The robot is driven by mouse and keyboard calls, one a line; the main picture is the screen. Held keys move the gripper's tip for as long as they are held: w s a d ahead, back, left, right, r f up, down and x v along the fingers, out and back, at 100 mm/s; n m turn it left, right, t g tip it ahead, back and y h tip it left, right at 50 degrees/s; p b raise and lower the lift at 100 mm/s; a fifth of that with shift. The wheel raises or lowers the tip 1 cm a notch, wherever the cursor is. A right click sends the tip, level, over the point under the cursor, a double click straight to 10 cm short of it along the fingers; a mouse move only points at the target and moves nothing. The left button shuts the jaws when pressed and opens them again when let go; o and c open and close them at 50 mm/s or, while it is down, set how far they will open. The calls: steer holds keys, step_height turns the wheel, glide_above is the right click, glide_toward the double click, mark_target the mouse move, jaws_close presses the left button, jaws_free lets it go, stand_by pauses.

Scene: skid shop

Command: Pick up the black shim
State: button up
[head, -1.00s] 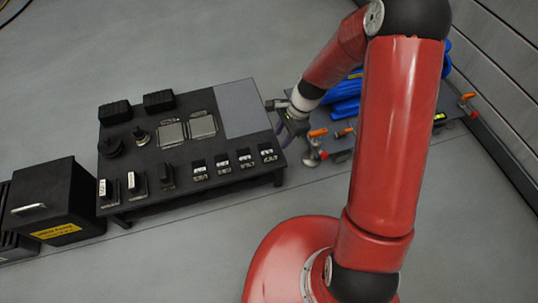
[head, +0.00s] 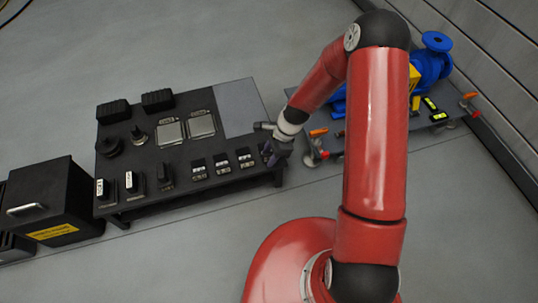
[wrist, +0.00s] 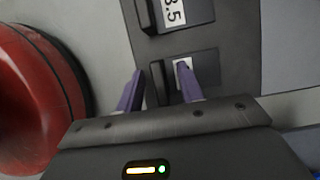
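My gripper (head: 267,147) is above the right end of the black table, at the rightmost of the row of small labelled holders (head: 222,164). In the wrist view, its two purple fingers (wrist: 158,88) are spread apart. A dark upright piece (wrist: 154,82) shows between the fingers, beside a partly hidden white label; it may be the black shim. I cannot tell whether a finger touches it. The neighbouring holder has a similar dark piece (wrist: 146,16) beside a label reading "3.5" (wrist: 175,13). The head view is too small to tell the shims apart.
The black table (head: 200,100) also carries two square metal plates (head: 186,128), a grey pad (head: 237,105) and several black parts. A black box (head: 45,200) stands to its left. A blue pump (head: 433,62) and orange-handled clamps (head: 318,132) are at right.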

jaws_close()
steer(key=shift+r, duration=0.15)
